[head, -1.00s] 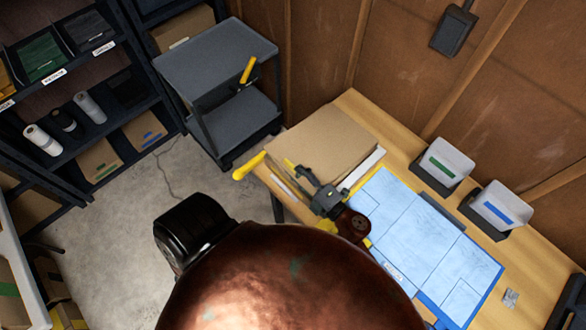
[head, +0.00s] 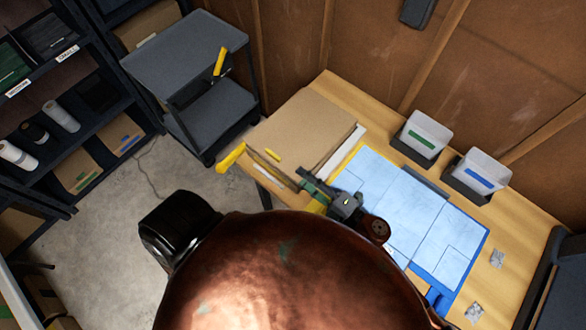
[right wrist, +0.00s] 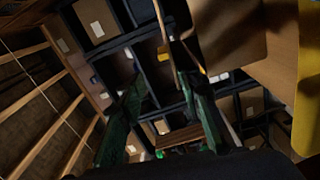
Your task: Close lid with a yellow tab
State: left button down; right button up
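A flat brown cardboard piece (head: 303,125), which looks like the lid, lies on the left end of the wooden table. A small yellow tab (head: 273,155) shows at its near left edge. My right gripper (head: 308,184) is just right of the tab, at the near edge of the cardboard; contact cannot be told. In the right wrist view its two green fingers (right wrist: 160,85) stand apart with nothing seen between them. That view also shows a brown panel (right wrist: 228,32) and a small yellow piece (right wrist: 163,52) beyond the fingers. My left gripper is out of view.
A blue cutting mat with pale sheets (head: 400,205) covers the table's middle. Two bins with green (head: 428,132) and blue (head: 480,170) labels stand behind it. A yellow-handled tool (head: 231,157) juts past the table's left edge. A grey cart (head: 190,55) and dark shelves stand left.

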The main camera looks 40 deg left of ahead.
jog(key=shift+d, duration=0.35)
jog(key=shift+d, duration=0.15)
jog(key=d, duration=0.8)
jog(key=shift+s+d, duration=0.25)
jog(key=shift+d, duration=0.1)
dwell(0.3)
jog(key=shift+p, duration=0.35)
dwell(0.4)
